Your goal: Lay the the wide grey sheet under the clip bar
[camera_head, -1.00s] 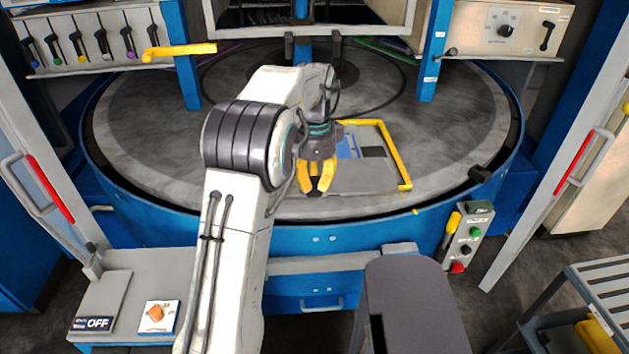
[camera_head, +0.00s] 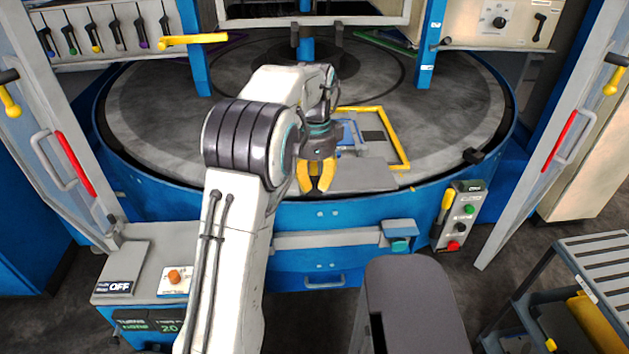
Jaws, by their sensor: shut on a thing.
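My gripper (camera_head: 316,188), with yellow fingers, is low over the front edge of the round grey table. It is shut on the wide grey sheet (camera_head: 366,174), which shows flat to the right of the fingers. The fingers and wrist hide its left part and the grip itself. Behind the sheet is a yellow frame (camera_head: 395,138) with a blue piece (camera_head: 349,134) and a dark square (camera_head: 373,136) inside it. I cannot tell which part is the clip bar. The sheet's far edge is close to the frame's near side; I cannot tell whether they touch.
The round table (camera_head: 455,110) has a blue rim and is bare at right. Blue posts (camera_head: 429,45) stand at the back. A control box (camera_head: 459,216) with buttons is at the front right. Open door panels with red handles (camera_head: 75,165) flank both sides. A slatted rack (camera_head: 600,262) stands lower right.

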